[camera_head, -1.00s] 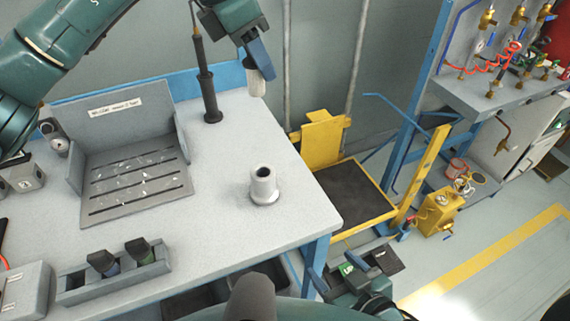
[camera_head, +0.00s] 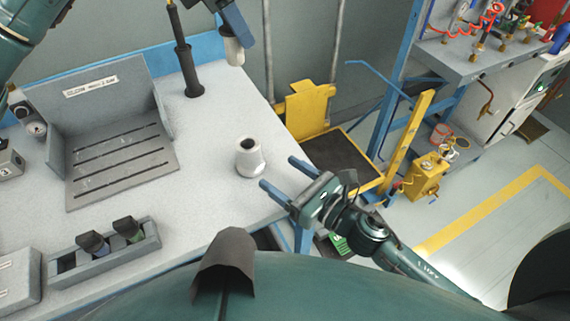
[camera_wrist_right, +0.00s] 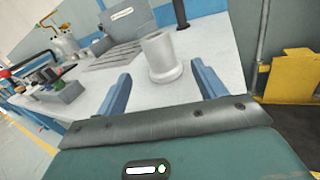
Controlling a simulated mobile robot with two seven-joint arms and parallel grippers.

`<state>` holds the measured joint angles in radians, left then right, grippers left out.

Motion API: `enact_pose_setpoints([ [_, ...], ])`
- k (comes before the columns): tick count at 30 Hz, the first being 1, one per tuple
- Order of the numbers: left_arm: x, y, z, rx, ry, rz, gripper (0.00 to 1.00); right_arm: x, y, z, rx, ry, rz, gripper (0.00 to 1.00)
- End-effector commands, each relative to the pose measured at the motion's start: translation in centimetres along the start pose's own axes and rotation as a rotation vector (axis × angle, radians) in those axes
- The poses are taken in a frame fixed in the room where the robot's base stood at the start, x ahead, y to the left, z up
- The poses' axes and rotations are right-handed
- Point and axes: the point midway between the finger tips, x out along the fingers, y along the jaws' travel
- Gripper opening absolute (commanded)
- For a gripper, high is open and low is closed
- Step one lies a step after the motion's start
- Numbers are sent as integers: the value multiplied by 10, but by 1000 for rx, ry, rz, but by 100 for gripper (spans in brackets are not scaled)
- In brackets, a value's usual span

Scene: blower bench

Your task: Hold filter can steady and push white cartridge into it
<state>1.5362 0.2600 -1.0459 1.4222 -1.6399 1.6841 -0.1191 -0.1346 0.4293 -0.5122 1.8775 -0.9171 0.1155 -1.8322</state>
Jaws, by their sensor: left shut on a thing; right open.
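The filter can (camera_head: 250,160), a pale grey open-topped cylinder with a wider base, stands upright near the bench's right edge. It also shows in the right wrist view (camera_wrist_right: 160,57). My right gripper (camera_head: 278,173) is open, its blue fingers pointing at the can from the right. In the right wrist view the can appears beyond and between the two fingertips (camera_wrist_right: 160,72); I see no contact. My left gripper (camera_head: 232,32) is shut on the white cartridge (camera_head: 234,52), which hangs upright beyond the can near the back of the bench. The cartridge's upper part is hidden by the fingers.
A black rod on a round base (camera_head: 194,88) stands at the back of the bench (camera_head: 210,195). A slotted grey tray (camera_head: 122,170) lies to the left, and a holder with dark-topped pieces (camera_head: 105,250) sits in front. The bench around the can is clear.

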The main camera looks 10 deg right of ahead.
Motion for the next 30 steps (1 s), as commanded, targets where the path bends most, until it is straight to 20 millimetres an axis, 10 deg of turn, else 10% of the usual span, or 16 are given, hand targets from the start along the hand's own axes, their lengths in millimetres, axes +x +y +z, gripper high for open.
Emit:
enact_pose_setpoints([
  [30,0,0,0,0,0,0,11,122,2,-4,-95,8,15,70],
])
